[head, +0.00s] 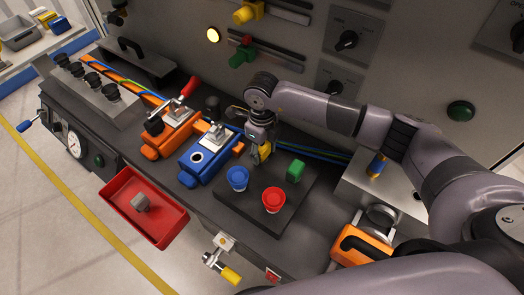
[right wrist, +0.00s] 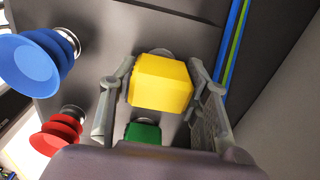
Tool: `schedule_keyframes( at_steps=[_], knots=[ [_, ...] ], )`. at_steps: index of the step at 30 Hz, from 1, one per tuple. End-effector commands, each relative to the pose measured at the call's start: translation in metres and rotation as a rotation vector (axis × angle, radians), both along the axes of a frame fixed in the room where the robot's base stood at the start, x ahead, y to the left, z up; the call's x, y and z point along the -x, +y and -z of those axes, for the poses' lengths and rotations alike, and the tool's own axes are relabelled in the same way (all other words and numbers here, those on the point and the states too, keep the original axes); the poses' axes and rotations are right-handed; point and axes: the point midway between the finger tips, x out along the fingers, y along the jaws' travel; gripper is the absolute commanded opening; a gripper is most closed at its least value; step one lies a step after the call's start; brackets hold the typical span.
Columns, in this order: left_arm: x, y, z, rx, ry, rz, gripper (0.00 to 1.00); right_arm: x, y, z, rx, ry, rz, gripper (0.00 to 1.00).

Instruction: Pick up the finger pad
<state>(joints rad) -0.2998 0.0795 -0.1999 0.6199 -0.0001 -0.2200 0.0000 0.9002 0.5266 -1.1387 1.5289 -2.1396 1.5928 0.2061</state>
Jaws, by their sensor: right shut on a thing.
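My right gripper (head: 261,147) reaches down over the dark plate (head: 230,203) on the bench and is shut on a yellow block-shaped pad (head: 265,152). In the right wrist view the yellow pad (right wrist: 160,82) sits between the two fingers of the right gripper (right wrist: 162,75). Whether the pad still touches the plate I cannot tell. A similar green pad (head: 295,170) stands to the right on the plate; it also shows below the yellow one in the right wrist view (right wrist: 143,132). My left gripper is not in view.
A blue suction cup (head: 238,178) and a red suction cup (head: 273,201) stand on the plate's near side. A blue fixture (head: 205,160) and an orange fixture (head: 168,138) lie to the left. A red tray (head: 112,190) holds a grey block (head: 141,202). A panel rises behind.

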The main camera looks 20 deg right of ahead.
Motion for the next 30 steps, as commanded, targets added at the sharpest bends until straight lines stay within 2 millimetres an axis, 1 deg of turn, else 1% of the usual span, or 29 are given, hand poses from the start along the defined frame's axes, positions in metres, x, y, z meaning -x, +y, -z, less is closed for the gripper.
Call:
schedule_keyframes(
  at_steps=[5,8,11,15,18,21,25,30],
  knots=[
    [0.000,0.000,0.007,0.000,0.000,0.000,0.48,-0.001,0.000,-0.025,0.000,-0.006,0.000,0.09],
    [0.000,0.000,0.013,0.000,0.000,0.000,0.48,-0.002,0.000,-0.047,-0.002,-0.009,-0.001,0.09],
    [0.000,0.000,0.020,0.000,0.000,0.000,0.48,-0.002,0.000,-0.073,-0.002,-0.009,-0.001,0.09],
    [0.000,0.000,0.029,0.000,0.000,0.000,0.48,-0.002,0.000,-0.114,0.000,-0.010,-0.001,0.09],
    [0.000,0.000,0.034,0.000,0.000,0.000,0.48,-0.001,0.000,-0.140,-0.001,-0.008,-0.001,0.09],
    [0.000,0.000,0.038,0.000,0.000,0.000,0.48,-0.001,0.000,-0.161,0.000,-0.006,-0.001,0.09],
    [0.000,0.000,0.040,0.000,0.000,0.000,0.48,-0.001,0.000,-0.180,-0.001,-0.004,0.000,0.09],
    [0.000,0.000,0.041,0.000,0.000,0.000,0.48,0.000,0.000,-0.191,0.000,-0.001,0.001,0.09]
  ],
)
